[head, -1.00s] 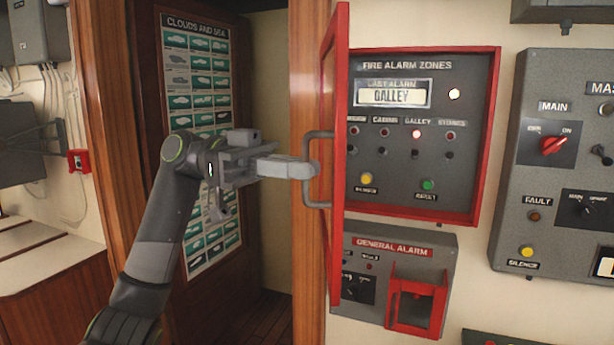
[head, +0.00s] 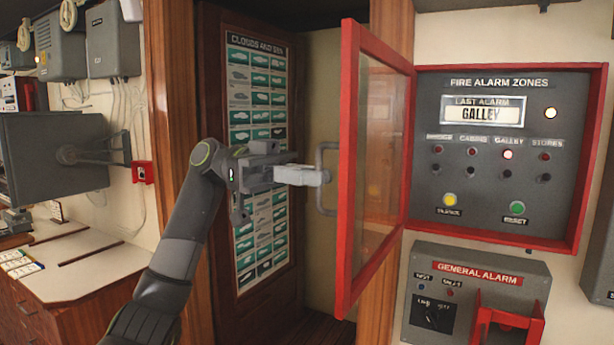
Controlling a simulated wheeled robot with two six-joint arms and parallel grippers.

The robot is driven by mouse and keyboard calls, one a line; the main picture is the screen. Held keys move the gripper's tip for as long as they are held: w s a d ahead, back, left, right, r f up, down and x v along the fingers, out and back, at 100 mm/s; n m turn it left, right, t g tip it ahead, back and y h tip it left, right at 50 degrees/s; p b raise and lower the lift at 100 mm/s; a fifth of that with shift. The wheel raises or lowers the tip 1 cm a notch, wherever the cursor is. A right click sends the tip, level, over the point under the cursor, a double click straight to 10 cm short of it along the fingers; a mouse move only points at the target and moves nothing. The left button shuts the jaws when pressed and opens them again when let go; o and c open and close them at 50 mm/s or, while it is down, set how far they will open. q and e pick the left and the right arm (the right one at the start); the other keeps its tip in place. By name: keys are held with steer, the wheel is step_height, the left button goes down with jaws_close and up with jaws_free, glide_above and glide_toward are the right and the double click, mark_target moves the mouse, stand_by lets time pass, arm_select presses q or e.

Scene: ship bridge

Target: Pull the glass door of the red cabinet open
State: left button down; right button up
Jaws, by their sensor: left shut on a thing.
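The red cabinet (head: 590,160) is on the wall at the right in the head view, with its grey fire alarm panel uncovered. Its glass door (head: 378,150) has a red frame, is hinged on the cabinet's left side and stands wide open, swung out past a right angle to the left. A grey bar handle (head: 321,157) is on the door's outer face near its free edge. My left gripper (head: 318,176) is shut on the handle, reaching in from the left. My right gripper is out of view.
A general alarm box (head: 477,268) with a red guard sits below the cabinet. A wooden post (head: 390,30) stands behind the door. A doorway with a cloud chart (head: 262,200) is behind my left arm. A counter (head: 75,265) and grey monitor are at the left.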

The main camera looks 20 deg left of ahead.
arm_select(q)
steer(key=shift+w+r, duration=0.1)
steer(key=shift+r, duration=0.1)
steer(key=c, duration=1.9)
jaws_free()
steer(key=shift+o, duration=1.1)
steer(key=shift+w+d+f, duration=0.1)
steer(key=shift+w+d, duration=0.1)
steer(key=shift+o, duration=0.7)
steer(key=shift+w+d+f, duration=0.1)
steer(key=shift+w+d, duration=0.15)
steer(key=b+v, duration=0.1)
steer(key=v, duration=1.6)
steer(key=shift+s+a, duration=0.15)
steer(key=shift+a, duration=0.25)
